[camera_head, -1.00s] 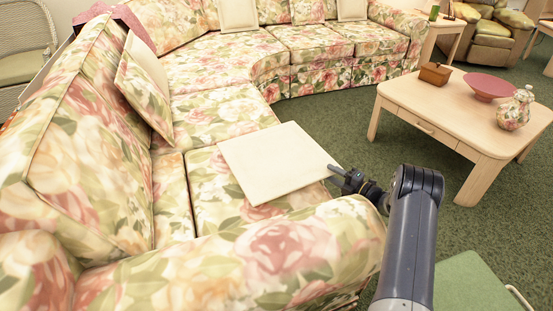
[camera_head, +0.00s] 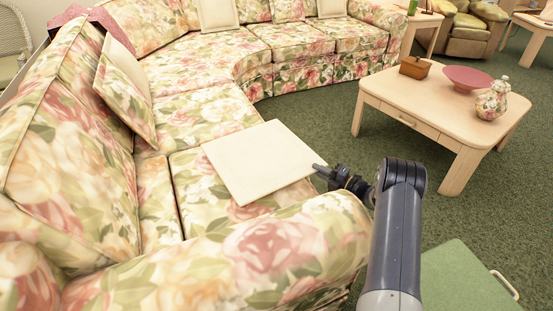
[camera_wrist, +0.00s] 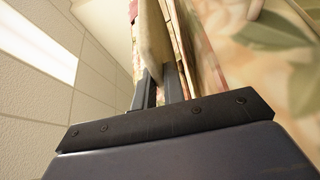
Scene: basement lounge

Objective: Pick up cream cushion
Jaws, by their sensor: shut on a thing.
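The cream cushion (camera_head: 258,160) is a flat square lying over the near seat of the floral sofa (camera_head: 200,215) in the head view. My gripper (camera_head: 318,170) is at the cushion's right corner, coming from the right. In the wrist view the two fingers of my gripper (camera_wrist: 160,90) are close together, with the cushion's edge (camera_wrist: 153,45) between or right beside their tips. The gripper is shut on the cushion. The head view does not clearly show whether the cushion is clear of the seat.
A floral cushion (camera_head: 124,92) leans on the backrest. Cream cushions (camera_head: 218,14) stand farther along the sofa. A wooden coffee table (camera_head: 440,112) with a pink bowl (camera_head: 468,77), a vase (camera_head: 492,99) and a brown box (camera_head: 414,67) stands right. Green carpet (camera_head: 310,118) lies open between.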

